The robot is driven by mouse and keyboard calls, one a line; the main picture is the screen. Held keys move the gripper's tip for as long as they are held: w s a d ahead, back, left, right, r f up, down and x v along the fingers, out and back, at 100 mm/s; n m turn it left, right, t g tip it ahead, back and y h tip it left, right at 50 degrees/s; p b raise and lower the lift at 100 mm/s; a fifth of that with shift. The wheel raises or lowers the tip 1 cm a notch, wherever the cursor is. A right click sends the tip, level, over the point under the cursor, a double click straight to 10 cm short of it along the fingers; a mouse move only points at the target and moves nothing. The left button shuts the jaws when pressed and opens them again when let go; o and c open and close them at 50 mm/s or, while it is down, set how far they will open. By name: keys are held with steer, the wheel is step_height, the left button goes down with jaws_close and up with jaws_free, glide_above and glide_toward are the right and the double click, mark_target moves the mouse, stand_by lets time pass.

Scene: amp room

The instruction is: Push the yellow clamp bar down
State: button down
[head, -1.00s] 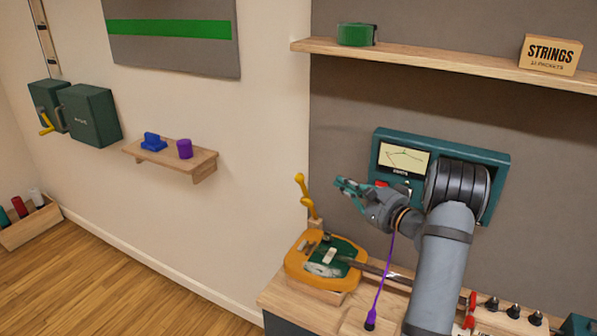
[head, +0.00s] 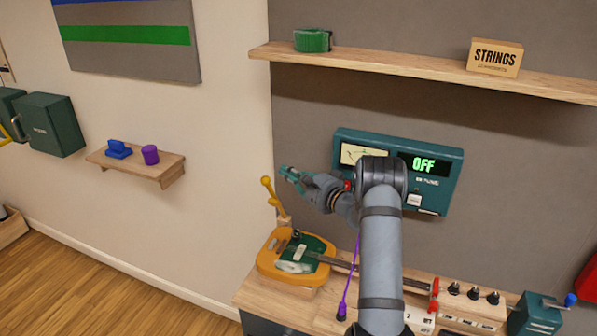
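The yellow clamp bar (head: 270,190) stands raised and slightly tilted at the back of the bench, with a round knob at its top. It rises behind an orange guitar-like body (head: 265,262) with a dark green plate. My gripper (head: 287,173) is just right of the bar's knob in the head view, at about the same height or slightly above. Its teal fingers point left toward the bar. A small gap shows between them and the knob; contact in depth cannot be judged. The fingers are small and seen edge-on, so their opening is unclear. Nothing shows held.
A teal meter panel (head: 440,165) reading OFF is on the wall behind my arm. A purple cable (head: 349,275) hangs to the bench. A shelf (head: 400,72) runs above. A small wall shelf (head: 165,176) holds blue and purple objects. Space left of the bar is clear.

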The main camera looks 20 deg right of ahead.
steer(key=s+a+p, duration=0.2)
steer(key=a, duration=0.1)
steer(key=shift+s+r, duration=0.1)
steer(key=shift+r, duration=0.05)
stand_by(0.5)
